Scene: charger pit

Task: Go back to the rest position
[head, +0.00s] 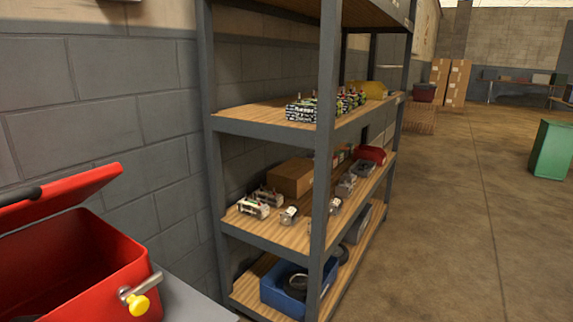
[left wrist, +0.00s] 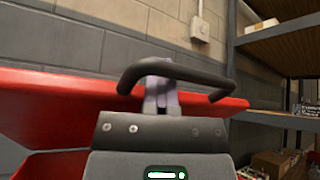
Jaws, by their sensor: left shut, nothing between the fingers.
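My left gripper (left wrist: 161,92) shows in the left wrist view with its pale fingers together and nothing seen between them. It is right at the black handle (left wrist: 190,70) of a red lid (left wrist: 60,100); the handle crosses the fingers in the picture, and I cannot tell whether they touch. In the head view the red box (head: 75,265) stands at the lower left with its lid (head: 75,195) raised. The handle (head: 20,196) is partly cut off by the left edge. My right gripper is in neither view.
A metal shelf rack (head: 325,150) with wooden shelves stands right of the red box, holding batteries (head: 302,110), a cardboard box (head: 291,177) and a blue bin (head: 285,290). A grey block wall (head: 110,110) is behind. Open floor (head: 470,220) lies to the right, with a green bin (head: 552,150).

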